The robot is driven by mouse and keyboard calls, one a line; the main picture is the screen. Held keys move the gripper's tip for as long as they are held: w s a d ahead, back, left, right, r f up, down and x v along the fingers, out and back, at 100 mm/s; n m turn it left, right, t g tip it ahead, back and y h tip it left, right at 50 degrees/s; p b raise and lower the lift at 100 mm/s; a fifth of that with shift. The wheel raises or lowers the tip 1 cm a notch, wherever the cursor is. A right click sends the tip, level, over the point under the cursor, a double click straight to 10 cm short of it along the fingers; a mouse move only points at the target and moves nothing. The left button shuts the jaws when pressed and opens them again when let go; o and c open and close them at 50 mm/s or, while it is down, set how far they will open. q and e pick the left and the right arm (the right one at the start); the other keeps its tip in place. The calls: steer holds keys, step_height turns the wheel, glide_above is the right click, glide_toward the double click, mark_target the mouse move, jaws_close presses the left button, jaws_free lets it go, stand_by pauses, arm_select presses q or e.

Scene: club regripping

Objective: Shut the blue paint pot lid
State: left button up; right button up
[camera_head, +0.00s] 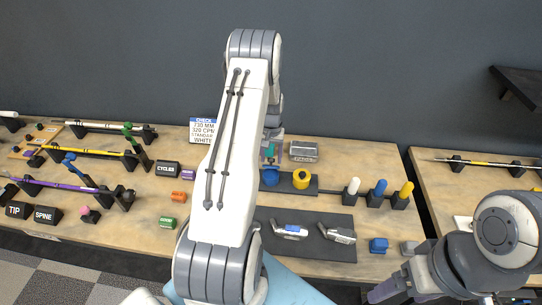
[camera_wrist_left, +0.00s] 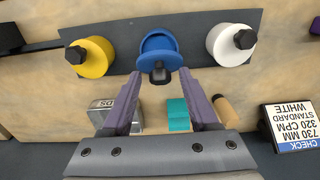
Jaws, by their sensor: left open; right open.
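The blue paint pot (camera_head: 269,177) stands on a dark mat just right of my left arm in the head view. In the left wrist view the blue pot (camera_wrist_left: 160,45) is ahead of my fingers, with a round blue rim and a black knob (camera_wrist_left: 159,74) on the side nearer me. I cannot tell exactly how far its lid is raised. My left gripper (camera_wrist_left: 160,88) is open and empty, its purple fingers pointing at the pot, apart from it. In the head view the arm mostly hides this gripper. My right gripper (camera_head: 386,291) is open and empty at the lower right.
A yellow pot (camera_wrist_left: 92,57) and a white pot (camera_wrist_left: 228,46) flank the blue one. A silver box (camera_head: 303,151), a teal block (camera_wrist_left: 178,115) and a sign (camera_head: 203,130) are close by. Colored grips (camera_head: 379,188) stand to the right. Clubs lie on the left bench.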

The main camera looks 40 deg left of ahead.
mark_target(270, 180)
arm_select(q)
jaws_close()
steer(key=shift+s+d+f+t+y+b, duration=0.15)
steer(key=shift+s+f+t+y+b, duration=0.2)
steer(key=shift+b, duration=0.55)
steer(key=s+f+t+y+b, duration=0.1)
steer(key=t+b, duration=0.1)
steer(key=b, duration=0.8)
steer(key=s+d+f+t+y+b, duration=0.1)
steer(key=t+b, duration=0.1)
steer(key=b, duration=0.8)
steer(key=s+d+f+t+y+b, duration=0.1)
steer(key=t+b, duration=0.1)
steer(key=b, duration=0.8)
steer(key=shift+t+y, duration=0.25)
steer(key=shift+y, duration=0.1)
steer(key=shift+s+r+b, duration=0.1)
steer(key=shift+r+b, duration=0.05)
steer(key=shift+b, duration=0.35)
steer(key=shift+r, duration=0.1)
jaws_free()
